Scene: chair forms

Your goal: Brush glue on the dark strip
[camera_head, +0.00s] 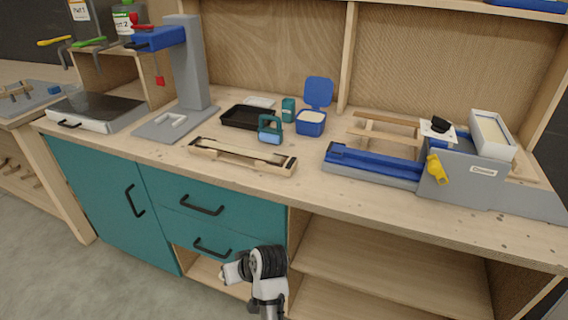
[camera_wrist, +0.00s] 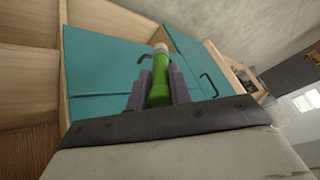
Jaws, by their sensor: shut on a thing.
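My gripper (camera_wrist: 159,88) is shut on a green-handled brush (camera_wrist: 158,92) with a pale tip. In the head view my wrist hangs low in front of the bench, below the worktop, and the brush cannot be made out there. A long pale wooden form (camera_head: 212,153) lies near the bench's front edge with a darker strip (camera_head: 240,156) along its middle. I cannot tell for sure that this is the dark strip. A blue tub (camera_head: 311,127) with its lid (camera_head: 319,91) standing open holds cream-coloured stuff, behind and right of the form. The gripper touches none of these.
Around the form are a black tray (camera_head: 232,121), a teal clamp-like item (camera_head: 270,129) and a grey stand (camera_head: 187,75). A blue and grey machine (camera_head: 372,164) stands at right. Teal drawers (camera_head: 232,205) with black handles and open shelves face me.

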